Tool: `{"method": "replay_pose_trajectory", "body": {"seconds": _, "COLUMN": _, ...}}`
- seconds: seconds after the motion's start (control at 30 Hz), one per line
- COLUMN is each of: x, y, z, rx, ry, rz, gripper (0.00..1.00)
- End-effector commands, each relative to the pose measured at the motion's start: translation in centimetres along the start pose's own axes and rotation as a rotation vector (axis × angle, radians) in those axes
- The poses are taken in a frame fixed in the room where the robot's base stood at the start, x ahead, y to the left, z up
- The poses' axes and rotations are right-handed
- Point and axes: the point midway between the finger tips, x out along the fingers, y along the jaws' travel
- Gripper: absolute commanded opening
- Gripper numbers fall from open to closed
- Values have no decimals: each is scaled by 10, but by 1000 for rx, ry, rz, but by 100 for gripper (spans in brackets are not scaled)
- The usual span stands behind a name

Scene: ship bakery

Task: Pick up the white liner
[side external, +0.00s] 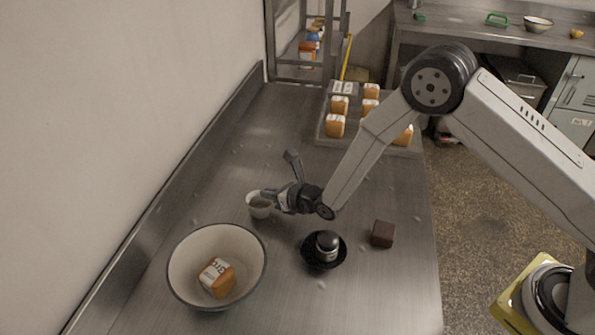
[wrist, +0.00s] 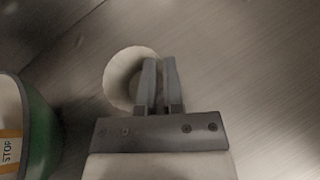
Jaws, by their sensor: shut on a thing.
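The white liner (side external: 260,207) is a small pale cup-shaped thing near the middle of the steel counter, just behind the large bowl. In the wrist view the liner (wrist: 118,80) shows as a pale round shape, partly hidden by the fingers. My gripper (side external: 270,198) reaches it from the right, with its fingers at the liner's right side. In the wrist view the fingers of my gripper (wrist: 159,65) are close together over the liner's right edge, shut on it. Whether its base touches the counter is hard to tell.
A large bowl (side external: 178,262) holds an orange-and-white packet (side external: 217,276). A black dish (side external: 310,256) with a dark-topped jar (side external: 327,243) and a brown block (side external: 382,234) stand to the right. A tray (side external: 330,143) of orange packets is behind. The wall bounds the left.

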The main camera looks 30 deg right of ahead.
Motion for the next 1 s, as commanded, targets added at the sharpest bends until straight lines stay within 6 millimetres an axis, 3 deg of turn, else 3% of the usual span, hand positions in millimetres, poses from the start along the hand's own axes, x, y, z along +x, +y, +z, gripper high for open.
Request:
{"method": "replay_pose_trajectory", "body": {"seconds": 0.43, "x": -13, "y": 5, "z": 30, "rx": 0, "ry": -3, "rz": 0, "gripper": 0}}
{"method": "replay_pose_trajectory", "body": {"seconds": 1.0, "x": -93, "y": 17, "z": 63, "rx": -1, "ry": 0, "rz": 0, "gripper": 0}}
